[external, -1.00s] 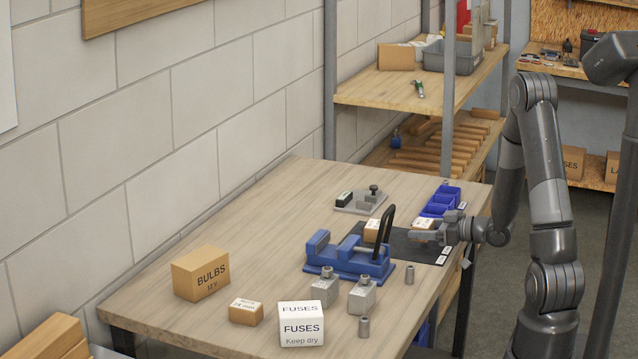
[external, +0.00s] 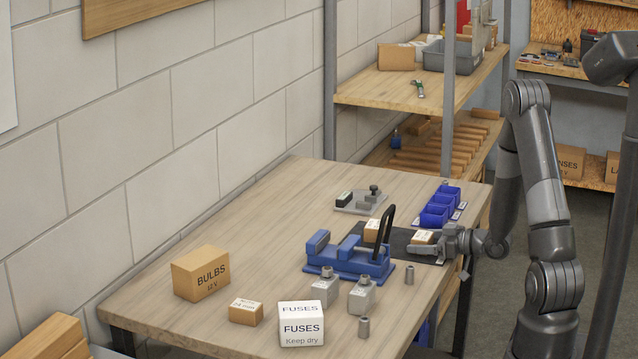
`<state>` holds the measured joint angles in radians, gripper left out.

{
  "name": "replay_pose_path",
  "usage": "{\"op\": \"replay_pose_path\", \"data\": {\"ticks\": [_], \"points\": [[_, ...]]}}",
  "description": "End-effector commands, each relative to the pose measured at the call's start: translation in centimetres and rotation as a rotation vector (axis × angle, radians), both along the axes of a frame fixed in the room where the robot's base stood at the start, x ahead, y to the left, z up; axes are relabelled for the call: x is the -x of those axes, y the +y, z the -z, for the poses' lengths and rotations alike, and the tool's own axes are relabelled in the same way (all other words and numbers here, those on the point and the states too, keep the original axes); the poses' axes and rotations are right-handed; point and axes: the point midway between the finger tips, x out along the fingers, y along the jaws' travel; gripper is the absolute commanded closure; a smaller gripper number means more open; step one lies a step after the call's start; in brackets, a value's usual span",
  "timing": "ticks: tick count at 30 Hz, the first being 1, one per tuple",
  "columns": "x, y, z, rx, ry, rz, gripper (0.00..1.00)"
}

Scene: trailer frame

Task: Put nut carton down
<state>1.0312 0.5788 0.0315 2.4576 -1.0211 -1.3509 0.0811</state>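Grey metal blocks (external: 361,296), small cylinders (external: 409,275), a FUSES box (external: 301,325) and a BULBS box (external: 201,273) stand nearer. The bench's left middle is clear.

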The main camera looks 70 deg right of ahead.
Motion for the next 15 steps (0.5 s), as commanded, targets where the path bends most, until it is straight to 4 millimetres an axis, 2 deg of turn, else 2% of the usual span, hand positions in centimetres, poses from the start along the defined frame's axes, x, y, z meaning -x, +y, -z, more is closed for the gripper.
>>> {"op": "replay_pose_path", "data": {"ticks": [10,15], "points": [[0.0,0.0,0.0,-0.001,0.000,0.001,0.19],[2.3,-0.1,-0.3,-0.001,0.002,0.003,0.19]]}}
